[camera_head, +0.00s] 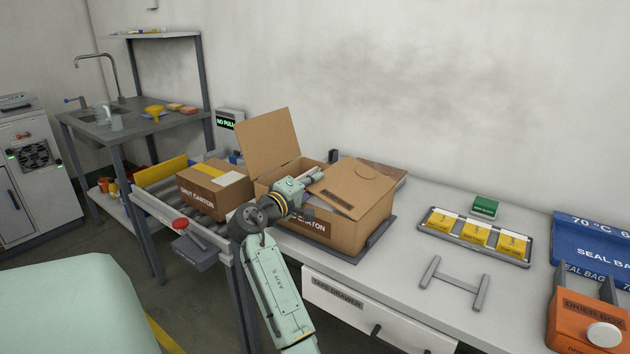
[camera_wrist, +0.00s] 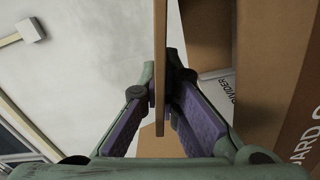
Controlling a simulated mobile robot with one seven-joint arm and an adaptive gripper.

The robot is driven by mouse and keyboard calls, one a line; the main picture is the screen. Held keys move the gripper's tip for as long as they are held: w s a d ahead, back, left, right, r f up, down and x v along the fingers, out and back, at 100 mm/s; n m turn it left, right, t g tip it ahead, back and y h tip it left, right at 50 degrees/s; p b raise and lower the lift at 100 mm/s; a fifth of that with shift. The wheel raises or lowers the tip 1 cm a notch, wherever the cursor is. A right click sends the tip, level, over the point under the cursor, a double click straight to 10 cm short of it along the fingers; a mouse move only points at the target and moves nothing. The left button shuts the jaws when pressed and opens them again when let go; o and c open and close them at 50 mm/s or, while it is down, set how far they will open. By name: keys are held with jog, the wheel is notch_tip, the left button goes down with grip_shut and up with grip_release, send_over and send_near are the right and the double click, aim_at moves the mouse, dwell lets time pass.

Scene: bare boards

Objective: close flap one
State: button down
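The open carton (camera_head: 343,236) stands on the bench with brown cardboard walls and a dark label on its front. Its left flap (camera_head: 268,146) stands up, leaning back. Its right flap (camera_head: 357,187) slants over the opening and carries a dark label strip. My gripper (camera_head: 316,175) reaches over the carton's front to the edge of the right flap. In the wrist view a cardboard flap (camera_wrist: 160,50) is seen edge-on between my fingertips, which close in on both its faces.
A shut carton (camera_head: 215,190) stands to the left on rollers. A tray with yellow packs (camera_head: 478,234), a green box (camera_head: 485,207), a grey H-shaped piece (camera_head: 455,284) and an orange box (camera_head: 585,318) lie to the right. The bench between carton and tray is clear.

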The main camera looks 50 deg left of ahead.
jog(key=c, duration=1.8)
grip_release()
jog(key=v, duration=1.2)
